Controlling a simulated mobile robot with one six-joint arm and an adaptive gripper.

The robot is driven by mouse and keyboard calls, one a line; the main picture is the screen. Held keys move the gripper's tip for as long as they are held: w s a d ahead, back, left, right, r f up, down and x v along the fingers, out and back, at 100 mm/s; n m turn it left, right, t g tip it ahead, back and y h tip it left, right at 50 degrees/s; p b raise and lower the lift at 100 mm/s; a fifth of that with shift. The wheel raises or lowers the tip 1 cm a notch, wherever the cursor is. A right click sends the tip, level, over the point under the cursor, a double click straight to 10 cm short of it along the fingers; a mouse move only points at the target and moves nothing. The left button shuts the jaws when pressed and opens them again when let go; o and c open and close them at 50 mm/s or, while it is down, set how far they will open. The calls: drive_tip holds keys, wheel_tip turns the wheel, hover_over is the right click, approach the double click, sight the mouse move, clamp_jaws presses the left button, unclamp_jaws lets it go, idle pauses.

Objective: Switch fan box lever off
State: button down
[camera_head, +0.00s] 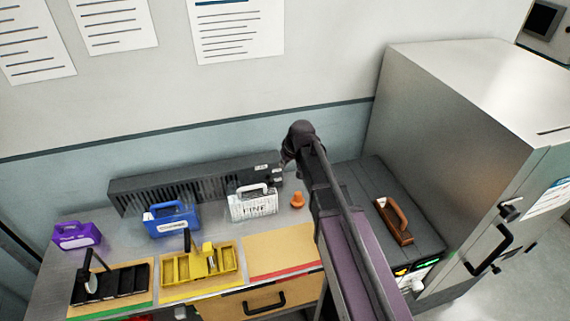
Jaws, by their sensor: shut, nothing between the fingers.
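A long dark grey box with vertical vent slots (150,191), which looks like the fan box, stands along the wall at the back of the bench. Small pale labels or controls (262,169) show at its right end; the lever cannot be made out clearly. My arm rises from the bottom right and bends over at the top. My gripper (286,161) is small and dark beside the right end of the vented box. It looks shut and empty. I cannot tell whether it touches the box.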

sight(272, 180)
drive_tip(key=shift+d+m, duration=0.1)
drive_tip(key=shift+m, duration=0.3)
drive_tip(key=shift+w, duration=0.1)
idle(0.3)
drive_tip(key=shift+w+a+r, duration=0.1)
drive_tip(key=shift+w+a, duration=0.15)
drive_tip(key=shift+w, duration=0.65)
drive_tip(key=shift+f, duration=0.2)
drive_tip(key=b+x, duration=1.2)
drive_tip(key=x, duration=0.1)
drive_tip(key=shift+w+a+f+b, duration=0.1)
drive_tip(key=shift+a+f+b, duration=0.15)
drive_tip(key=shift+b, duration=0.1)
idle(0.4)
